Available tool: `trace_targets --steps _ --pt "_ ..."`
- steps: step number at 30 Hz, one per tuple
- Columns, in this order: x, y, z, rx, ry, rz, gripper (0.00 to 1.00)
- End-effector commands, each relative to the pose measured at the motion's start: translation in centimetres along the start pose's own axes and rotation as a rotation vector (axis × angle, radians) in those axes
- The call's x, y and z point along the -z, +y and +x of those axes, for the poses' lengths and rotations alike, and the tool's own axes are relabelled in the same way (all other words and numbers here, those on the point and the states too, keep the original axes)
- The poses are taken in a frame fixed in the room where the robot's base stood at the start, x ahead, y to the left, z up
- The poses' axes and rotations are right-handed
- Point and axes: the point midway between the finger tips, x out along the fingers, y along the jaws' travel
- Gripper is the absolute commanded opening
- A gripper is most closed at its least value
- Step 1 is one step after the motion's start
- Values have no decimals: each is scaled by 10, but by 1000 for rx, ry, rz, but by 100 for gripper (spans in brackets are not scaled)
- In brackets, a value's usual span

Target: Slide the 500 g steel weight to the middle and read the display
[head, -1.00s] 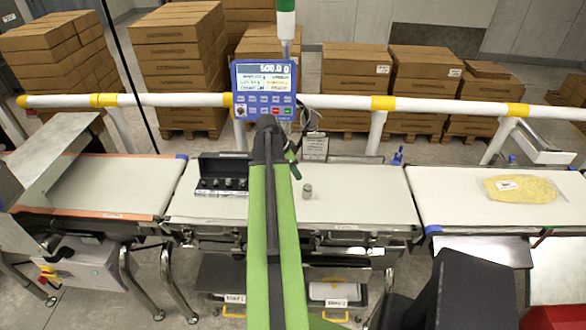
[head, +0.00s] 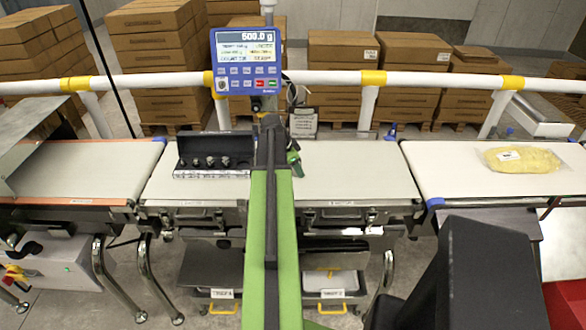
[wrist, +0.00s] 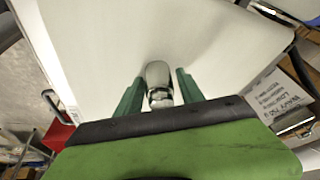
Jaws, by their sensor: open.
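The steel weight (wrist: 158,76) stands on the white belt (wrist: 95,50) between the two green fingers of my gripper (wrist: 160,88) in the wrist view. The fingers are open, with a visible gap on the right; I cannot tell whether the left one touches. The middle belt (head: 350,180) shows bare to the right of my arm.
An open black case (head: 213,160) with several small weights sits on the middle belt, left of my arm. A yellow bag (head: 522,160) lies on the right belt. A white rail (head: 320,78) with yellow bands runs behind the belts.

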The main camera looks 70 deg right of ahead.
Motion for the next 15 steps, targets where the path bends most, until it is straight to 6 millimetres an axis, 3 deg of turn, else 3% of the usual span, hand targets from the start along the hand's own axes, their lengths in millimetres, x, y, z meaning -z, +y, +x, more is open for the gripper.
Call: trace_targets --steps 6,15 --pt "0 0 -1 0 0 0 45" --pt "0 0 -1 1 0 -1 7"
